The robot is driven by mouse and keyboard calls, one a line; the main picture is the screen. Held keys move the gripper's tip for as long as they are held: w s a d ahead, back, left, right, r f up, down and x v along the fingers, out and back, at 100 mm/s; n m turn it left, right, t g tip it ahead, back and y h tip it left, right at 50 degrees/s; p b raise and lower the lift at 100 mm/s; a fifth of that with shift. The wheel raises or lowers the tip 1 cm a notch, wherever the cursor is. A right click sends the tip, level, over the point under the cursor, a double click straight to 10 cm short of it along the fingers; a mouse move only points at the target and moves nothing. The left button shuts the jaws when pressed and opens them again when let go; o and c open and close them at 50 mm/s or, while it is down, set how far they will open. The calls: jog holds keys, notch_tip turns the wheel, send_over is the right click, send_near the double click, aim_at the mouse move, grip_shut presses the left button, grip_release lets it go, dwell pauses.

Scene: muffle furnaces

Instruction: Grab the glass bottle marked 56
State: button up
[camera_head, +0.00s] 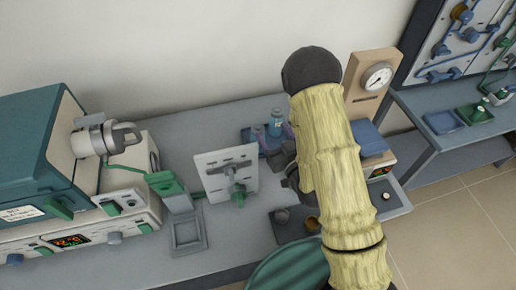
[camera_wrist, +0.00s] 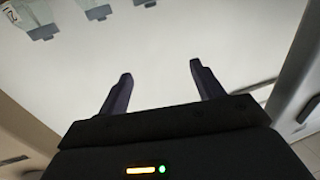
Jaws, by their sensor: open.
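Small bluish glass bottles (camera_head: 276,123) stand in or on a dark blue holder (camera_head: 248,136) on the bench in the head view. Their numbers are too small to read, so I cannot tell which is marked 56. My gripper's dark body (camera_head: 284,158) is just in front of the holder, partly covered by my arm, which may hide more bottles. In the wrist view my gripper (camera_wrist: 160,68) is open, with nothing between its two dark fingers.
Furnace units (camera_head: 35,150) fill the bench's left side. A white upright panel with a green knob (camera_head: 226,172) stands left of my gripper. A beige gauge stand (camera_head: 362,88) is behind my arm.

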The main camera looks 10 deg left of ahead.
jog(key=b, duration=0.6)
send_near(263, 136)
jog(key=w+a+r, duration=0.1)
jog(key=a, duration=0.1)
jog(key=shift+w+d+r, duration=0.1)
jog(key=shift+d+r, duration=0.05)
jog(key=shift+r, duration=0.05)
jog(key=b+x, duration=0.1)
jog(key=x, duration=0.5)
jog(key=shift+r+b, duration=0.1)
jog(key=shift+b, duration=0.3)
jog(key=shift+w+a, duration=0.3)
